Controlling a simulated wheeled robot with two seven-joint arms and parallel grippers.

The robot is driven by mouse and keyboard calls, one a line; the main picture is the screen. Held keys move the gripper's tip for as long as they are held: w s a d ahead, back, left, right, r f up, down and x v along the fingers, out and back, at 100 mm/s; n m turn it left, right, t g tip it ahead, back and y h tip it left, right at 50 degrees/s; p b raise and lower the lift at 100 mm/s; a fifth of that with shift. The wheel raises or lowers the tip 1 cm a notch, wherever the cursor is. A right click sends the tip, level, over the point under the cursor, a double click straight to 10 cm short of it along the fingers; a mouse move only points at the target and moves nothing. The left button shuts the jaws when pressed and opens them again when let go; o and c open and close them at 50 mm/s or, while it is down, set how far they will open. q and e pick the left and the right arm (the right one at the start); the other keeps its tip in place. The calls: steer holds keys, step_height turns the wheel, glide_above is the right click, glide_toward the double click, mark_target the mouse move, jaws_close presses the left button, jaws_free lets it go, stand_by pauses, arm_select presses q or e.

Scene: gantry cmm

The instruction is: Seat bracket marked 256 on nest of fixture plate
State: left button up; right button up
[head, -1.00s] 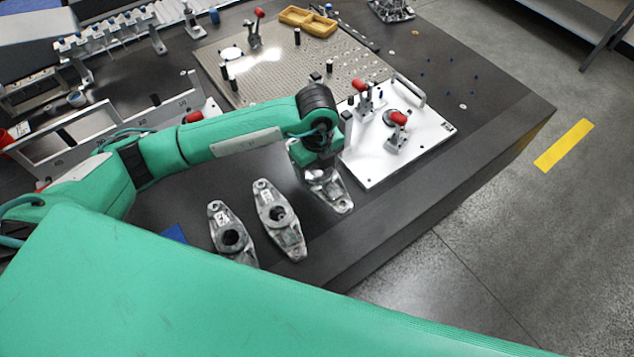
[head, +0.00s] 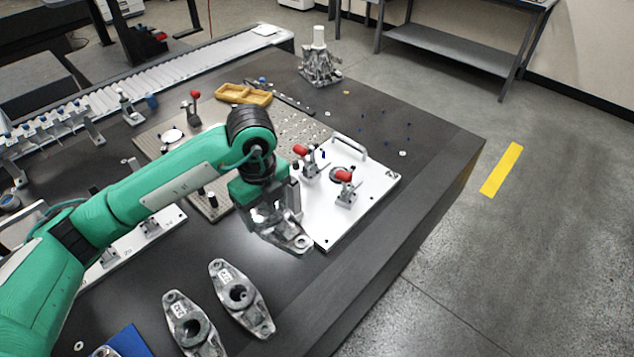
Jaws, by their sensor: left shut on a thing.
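My left gripper (head: 276,210) is shut on a grey metal bracket (head: 292,239), which hangs at the near left corner of the white fixture plate (head: 352,207). The fingers hide much of this bracket, and I cannot read a number on it. Two similar brackets lie on the table nearer me, one on the right (head: 256,310) and one on the left (head: 183,312). Their small white labels are too small to read. My right gripper is not in view.
A perforated plate (head: 293,122) with posts lies behind the arm, with a yellow tray (head: 243,94) at its far edge. A metal casting (head: 319,68) stands at the back. The dark tabletop (head: 420,140) is mostly clear right of the fixture plate.

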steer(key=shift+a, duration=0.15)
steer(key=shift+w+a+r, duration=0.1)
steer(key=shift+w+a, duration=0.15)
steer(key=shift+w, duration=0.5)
